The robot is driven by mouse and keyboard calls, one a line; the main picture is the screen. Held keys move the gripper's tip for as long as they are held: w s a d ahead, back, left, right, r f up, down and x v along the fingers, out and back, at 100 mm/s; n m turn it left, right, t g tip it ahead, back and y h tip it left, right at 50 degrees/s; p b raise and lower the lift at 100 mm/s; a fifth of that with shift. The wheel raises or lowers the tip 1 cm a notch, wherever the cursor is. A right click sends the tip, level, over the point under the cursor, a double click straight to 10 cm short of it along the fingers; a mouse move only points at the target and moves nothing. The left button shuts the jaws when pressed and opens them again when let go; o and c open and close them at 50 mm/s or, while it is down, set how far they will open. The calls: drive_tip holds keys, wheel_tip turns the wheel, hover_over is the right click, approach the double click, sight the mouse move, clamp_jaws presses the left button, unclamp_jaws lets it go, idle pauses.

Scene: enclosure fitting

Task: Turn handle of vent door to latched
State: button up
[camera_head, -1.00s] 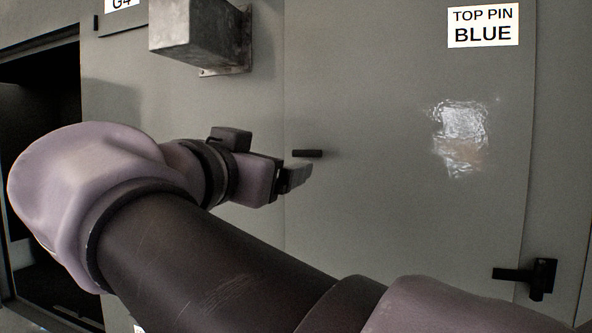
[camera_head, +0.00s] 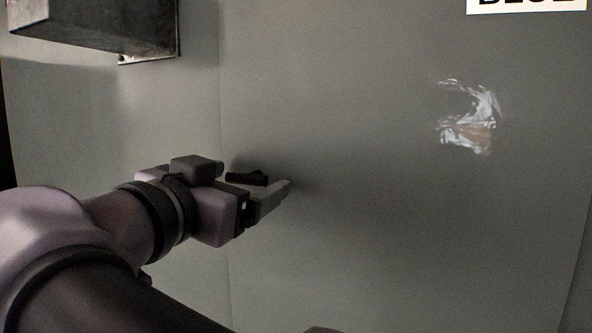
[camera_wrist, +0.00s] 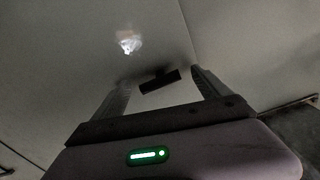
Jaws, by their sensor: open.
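The grey vent door (camera_head: 400,220) fills most of the head view, with its left seam just left of the handle. The dark handle (camera_head: 246,179) is a short bar lying about level across the door near that seam. My gripper (camera_head: 280,188) is at the door beside the handle, its visible finger just below and right of the bar. In the wrist view the handle (camera_wrist: 160,81) shows as a dark bar between the two open fingers of my gripper (camera_wrist: 160,88). I cannot tell whether a finger touches it.
A grey metal box (camera_head: 95,25) juts from the panel at the upper left, above my arm. A white label (camera_head: 525,4), cut off by the frame, is at the upper right. A shiny patch (camera_head: 470,118) marks the door's right half. The door face right of my gripper is clear.

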drive_tip(key=shift+s, duration=0.1)
drive_tip(key=shift+s+a, duration=0.1)
drive_tip(key=shift+c, duration=0.9)
drive_tip(key=c, duration=1.1)
drive_tip(key=shift+c, duration=0.2)
